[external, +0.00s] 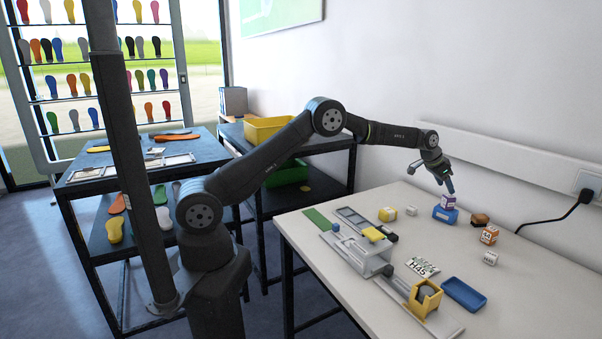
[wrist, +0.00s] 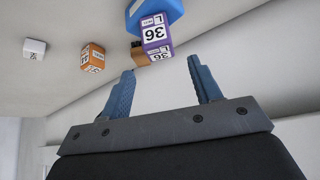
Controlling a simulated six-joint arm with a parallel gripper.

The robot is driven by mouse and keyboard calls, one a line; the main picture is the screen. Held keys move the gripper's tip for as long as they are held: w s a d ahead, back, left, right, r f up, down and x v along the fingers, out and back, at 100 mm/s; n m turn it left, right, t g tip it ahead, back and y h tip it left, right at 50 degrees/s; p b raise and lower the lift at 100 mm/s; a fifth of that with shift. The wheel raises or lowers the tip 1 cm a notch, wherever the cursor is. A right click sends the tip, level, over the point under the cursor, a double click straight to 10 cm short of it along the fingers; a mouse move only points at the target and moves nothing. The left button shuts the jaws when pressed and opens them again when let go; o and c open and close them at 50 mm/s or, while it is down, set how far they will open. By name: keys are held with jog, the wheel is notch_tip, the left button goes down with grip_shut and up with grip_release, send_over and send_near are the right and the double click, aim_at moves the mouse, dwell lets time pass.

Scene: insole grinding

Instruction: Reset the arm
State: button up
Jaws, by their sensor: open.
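My gripper (external: 447,184) is at the far side of the white table (external: 330,262), its blue fingers pointing down. In the wrist view my gripper (wrist: 163,88) is open, with nothing between its fingertips. A purple block labelled 36 (external: 449,201) sits on a blue base (external: 445,215) just below the fingertips. In the wrist view the purple block (wrist: 156,36) and the blue base (wrist: 165,10) lie just beyond the fingertips. I cannot tell the exact gap between fingers and block.
Orange (external: 489,235), brown (external: 480,219), white (external: 490,258) and yellow (external: 387,214) blocks stand on the table. A blue tray (external: 464,294) and a grey fixture (external: 368,256) are nearer. The wall with a power socket (external: 587,187) is close behind. Shelves with bins stand at left.

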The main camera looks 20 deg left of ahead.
aim_at(452, 196)
jog(key=x, duration=0.8)
jog(key=shift+f, duration=0.1)
jog(key=shift+w, duration=0.1)
notch_tip(452, 196, up, 4)
jog(key=shift+f, duration=0.1)
jog(key=s+r, duration=0.7)
jog(key=s, duration=0.5)
jog(key=w+a+f+n+t, duration=0.1)
jog(key=w+a+f, duration=0.3)
jog(key=w+a, duration=0.4)
jog(key=w+a+f+n+t+y, duration=0.1)
jog(key=w+a+f+n, duration=0.2)
jog(key=w+a, duration=0.6)
jog(key=shift+w+a+f+n+y, duration=0.2)
jog(key=shift+w+f+n+y, duration=0.15)
jog(key=shift+w, duration=2.25)
